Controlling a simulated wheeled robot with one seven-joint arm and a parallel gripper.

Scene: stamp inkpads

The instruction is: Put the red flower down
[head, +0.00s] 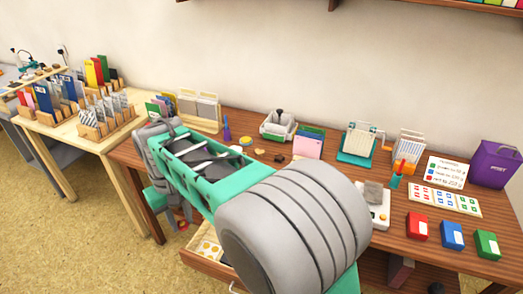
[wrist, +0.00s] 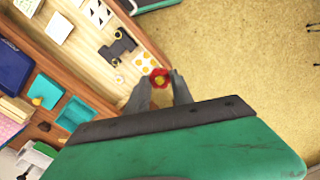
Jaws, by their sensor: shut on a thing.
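In the wrist view my gripper (wrist: 159,80) is shut on the red flower (wrist: 159,76), a small red piece with a yellow centre held between the two grey fingertips. The flower appears in front of the edge of an open drawer (wrist: 90,60); the frames do not show whether it touches anything. Part of the open drawer (head: 190,258) shows below the desk edge.
The desk (head: 400,243) carries red (head: 417,226), blue (head: 449,234) and green (head: 487,244) boxes at right. Open floor (wrist: 240,60) lies beyond the drawer.

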